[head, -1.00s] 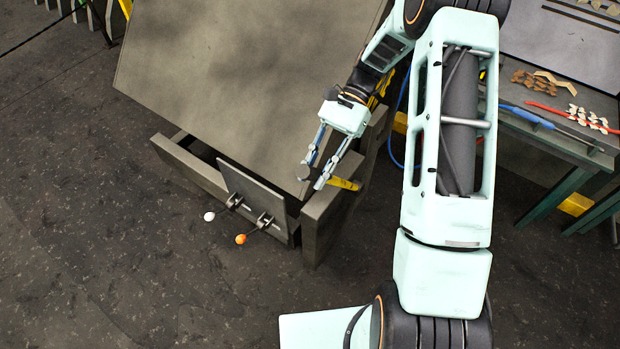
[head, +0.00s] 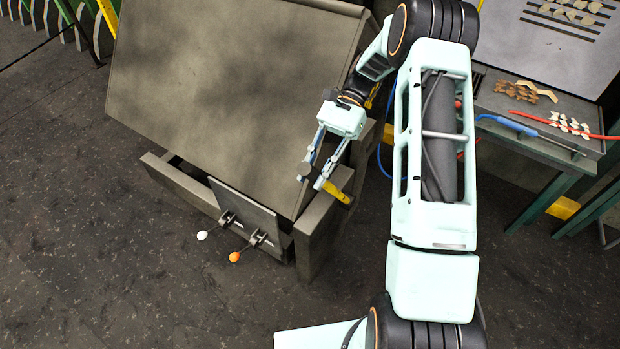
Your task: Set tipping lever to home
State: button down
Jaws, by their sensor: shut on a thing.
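A large grey tilting table (head: 220,90) stands with its top slanted over a grey frame (head: 318,235). On its front, a small panel (head: 240,208) carries two short levers, one with a white knob (head: 202,235) and one with an orange knob (head: 234,257). A yellow lever (head: 341,191) sticks out at the frame's right post. My gripper (head: 312,180) is at this yellow lever, by the table's right edge, and is shut on it. The contact between the fingertips is small and partly hidden. The gripper is well apart from the two knobs.
A green-legged workbench (head: 545,150) at the right holds a blue-handled tool (head: 508,124), a red tool and small brown and white pieces. A blue hose hangs behind my arm. The dark floor at the left and front is clear.

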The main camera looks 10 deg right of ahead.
jog(key=shift+w+d+r+g+y, duration=0.15)
jog(key=shift+w+d+r, duration=0.25)
jog(key=shift+w+d, duration=0.2)
jog(key=shift+w+d+r+g+y, duration=0.15)
jog(key=shift+w+d+r, duration=0.3)
jog(key=shift+w, duration=0.15)
